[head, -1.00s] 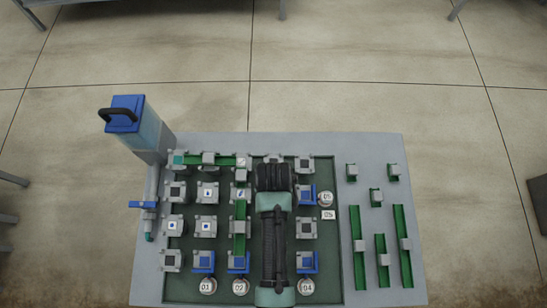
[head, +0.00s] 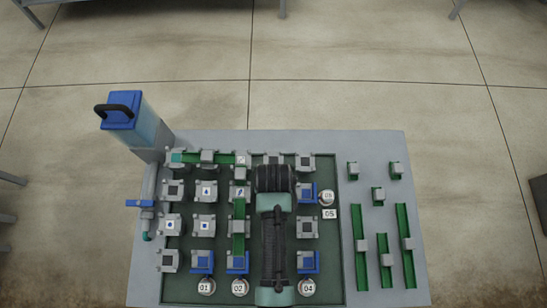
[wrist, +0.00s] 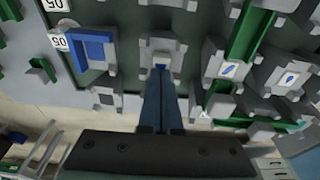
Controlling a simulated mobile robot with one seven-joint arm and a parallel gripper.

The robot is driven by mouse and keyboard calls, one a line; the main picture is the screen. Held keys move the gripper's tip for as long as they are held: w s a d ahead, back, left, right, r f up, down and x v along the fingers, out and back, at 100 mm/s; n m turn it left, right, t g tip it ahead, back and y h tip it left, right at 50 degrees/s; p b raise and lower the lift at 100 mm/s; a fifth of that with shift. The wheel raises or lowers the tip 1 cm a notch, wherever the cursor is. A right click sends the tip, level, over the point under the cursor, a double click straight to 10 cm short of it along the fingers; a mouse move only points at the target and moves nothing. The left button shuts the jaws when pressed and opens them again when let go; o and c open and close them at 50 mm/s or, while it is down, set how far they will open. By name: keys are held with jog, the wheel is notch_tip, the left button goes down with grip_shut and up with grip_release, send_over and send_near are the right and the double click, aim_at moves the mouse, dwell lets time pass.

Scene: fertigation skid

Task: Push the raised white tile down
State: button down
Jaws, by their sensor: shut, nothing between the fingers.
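My gripper (wrist: 162,72) is shut and empty in the wrist view. Its fingertips are at a grey block (wrist: 165,47) whose small pale tile with a blue mark (wrist: 161,60) shows just beyond them. I cannot tell if they touch it or how high it stands. In the head view my own arm hides this block and the fingertips. Other white tiles with blue marks sit in neighbouring blocks: a slash-marked tile (head: 240,193), also in the wrist view (wrist: 230,70), and a drop-marked tile (head: 206,191), also in the wrist view (wrist: 290,78).
A blue bracket (wrist: 95,50) stands beside the gripper, near the 05 labels (head: 329,214). Green channels (head: 238,225) run between blocks. A blue-topped tank (head: 124,108) rises at the board's back left. Loose green channel pieces (head: 360,248) lie on the right.

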jog(key=shift+f+b, duration=0.35)
jog(key=shift+f, duration=0.25)
notch_tip(320, 180, up, 8)
jog(key=p, duration=0.8)
jog(key=shift+r, duration=0.15)
